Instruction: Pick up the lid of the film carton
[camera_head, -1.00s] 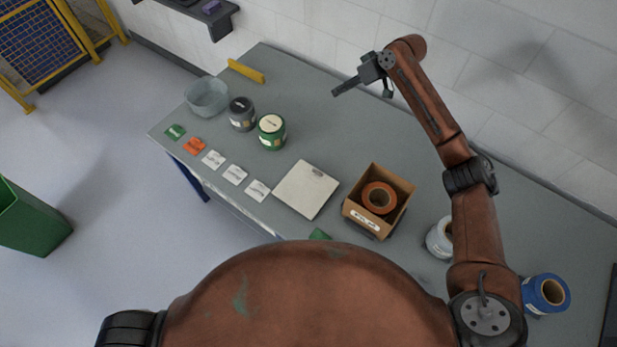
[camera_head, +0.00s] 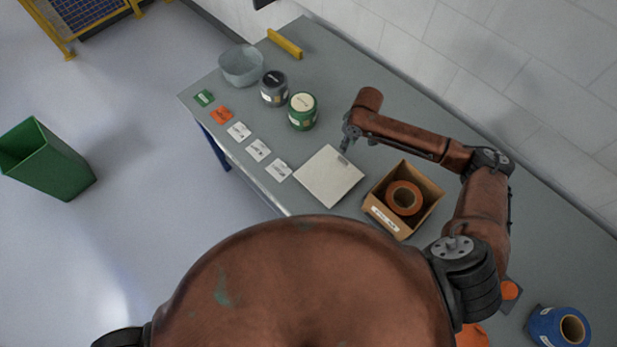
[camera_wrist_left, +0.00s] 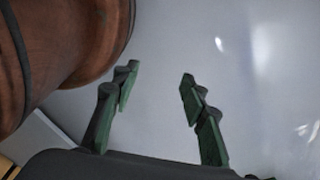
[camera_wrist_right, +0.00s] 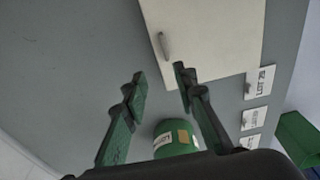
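The lid (camera_head: 323,180) is a flat cream square with a small grey handle near its far corner, lying on the table left of the open film carton (camera_head: 382,213). The carton is brown cardboard with an orange film roll (camera_head: 404,198) inside. My right gripper (camera_head: 345,148) is above the table by the lid's handle edge, apart from it. In the right wrist view the lid (camera_wrist_right: 215,35) and its handle (camera_wrist_right: 163,45) show beyond the open, empty right fingers (camera_wrist_right: 160,83). My left gripper (camera_wrist_left: 155,80) is open and empty over the floor.
Several small cards line the table's left edge. A blue roll (camera_head: 556,328) stands at the near right. A green bin (camera_head: 48,160) is on the floor.

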